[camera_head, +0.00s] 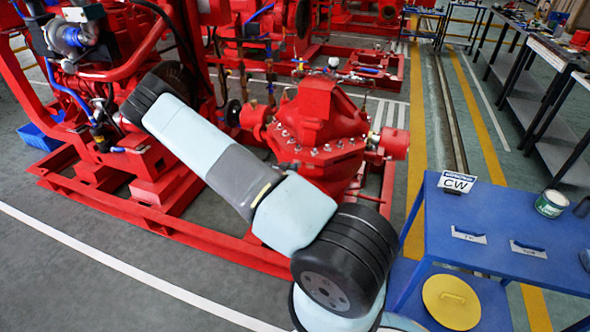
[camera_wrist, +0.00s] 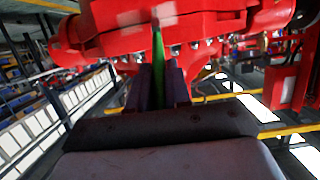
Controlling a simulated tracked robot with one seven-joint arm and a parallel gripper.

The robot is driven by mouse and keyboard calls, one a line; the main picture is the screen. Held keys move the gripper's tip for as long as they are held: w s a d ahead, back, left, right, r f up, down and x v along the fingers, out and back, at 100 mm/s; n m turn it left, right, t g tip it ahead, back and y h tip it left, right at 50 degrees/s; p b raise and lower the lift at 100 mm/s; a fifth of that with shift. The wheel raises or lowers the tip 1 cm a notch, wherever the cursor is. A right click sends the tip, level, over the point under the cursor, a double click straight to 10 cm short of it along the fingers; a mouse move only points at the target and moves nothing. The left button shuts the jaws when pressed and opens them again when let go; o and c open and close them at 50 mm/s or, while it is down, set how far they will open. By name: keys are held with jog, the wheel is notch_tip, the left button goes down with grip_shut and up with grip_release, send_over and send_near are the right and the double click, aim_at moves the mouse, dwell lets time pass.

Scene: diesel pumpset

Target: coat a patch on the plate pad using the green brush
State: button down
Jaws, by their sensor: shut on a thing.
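My gripper (camera_wrist: 160,78) is shut on the green brush (camera_wrist: 159,48) in the wrist view. The brush stands up between the fingers, and its tip overlaps a red casting (camera_wrist: 220,25) of the pumpset. A small pale area (camera_wrist: 165,11) shows at the tip; I cannot tell whether it is bristles or part of the plate pad. Whether the tip touches the casting is unclear. The plate pad cannot be made out for certain in either view. In the head view my arm reaches up left over the red pumpset, and neither gripper nor brush can be made out.
The red pump casing (camera_head: 318,125) and engine frame (camera_head: 160,215) crowd around my arm. A blue table (camera_head: 510,210) at the right holds a CW sign (camera_head: 457,182) and a tin (camera_head: 550,203). A yellow round lid (camera_head: 452,302) is lower down. The floor at front left is clear.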

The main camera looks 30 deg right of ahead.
jog(key=w+a, duration=0.2)
jog(key=w, duration=0.1)
jog(key=shift+a, duration=0.1)
dwell(0.4)
jog(key=shift+s+a, duration=0.1)
jog(key=shift+s+a, duration=0.9)
jog(key=shift+a, duration=0.25)
jog(key=shift+s+a, duration=0.9)
jog(key=shift+a, duration=0.3)
jog(key=shift+s+a, duration=0.9)
jog(key=shift+a, duration=0.2)
